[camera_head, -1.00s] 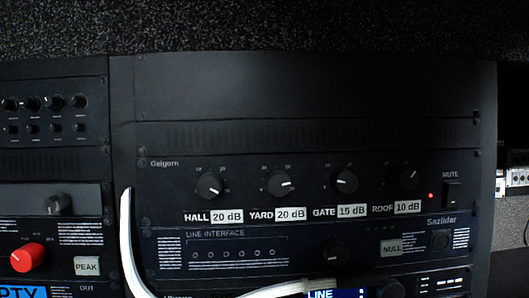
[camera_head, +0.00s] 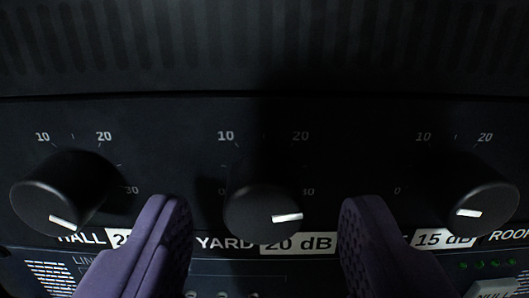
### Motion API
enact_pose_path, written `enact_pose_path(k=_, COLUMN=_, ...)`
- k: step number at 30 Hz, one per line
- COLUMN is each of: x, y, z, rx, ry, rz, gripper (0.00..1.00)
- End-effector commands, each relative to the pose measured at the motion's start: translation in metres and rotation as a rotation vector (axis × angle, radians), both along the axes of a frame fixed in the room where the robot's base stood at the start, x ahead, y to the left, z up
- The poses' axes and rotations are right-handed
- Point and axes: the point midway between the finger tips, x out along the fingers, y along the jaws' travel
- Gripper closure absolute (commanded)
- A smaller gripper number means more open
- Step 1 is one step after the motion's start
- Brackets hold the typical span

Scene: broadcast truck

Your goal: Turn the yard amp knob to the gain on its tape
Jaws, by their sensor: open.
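The yard amp knob (camera_head: 262,212) is a black round knob in the middle of the view. Its white pointer line points right and very slightly upward, close to the 30 mark and past the 20. The white tape under it (camera_head: 297,243) reads 20 dB, beside the printed word YARD. My gripper (camera_head: 265,220) is open, with one purple finger on each side of the yard knob. A gap shows between each finger and the knob. The fingers cover part of the neighbouring tapes.
The hall knob (camera_head: 63,190) stands left of my left finger, and the gate knob (camera_head: 471,200) stands right of my right finger. A ribbed vent panel (camera_head: 260,40) runs above. The line interface panel lies below, in shadow.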

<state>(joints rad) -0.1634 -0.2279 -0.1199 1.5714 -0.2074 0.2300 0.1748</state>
Motion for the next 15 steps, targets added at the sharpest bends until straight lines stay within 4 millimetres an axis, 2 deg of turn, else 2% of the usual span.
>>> enact_pose_path(k=4, x=0.0129, y=0.0007, z=0.0012, rx=0.000, ry=-0.001, rz=0.001, gripper=0.44)
enact_pose_path(k=12, x=0.0150, y=0.0004, z=-0.0003, rx=0.000, ry=-0.001, rz=0.001, gripper=0.44)
enact_pose_path(k=15, x=0.0150, y=0.0003, z=-0.0002, rx=0.000, ry=-0.001, rz=0.001, gripper=0.67)
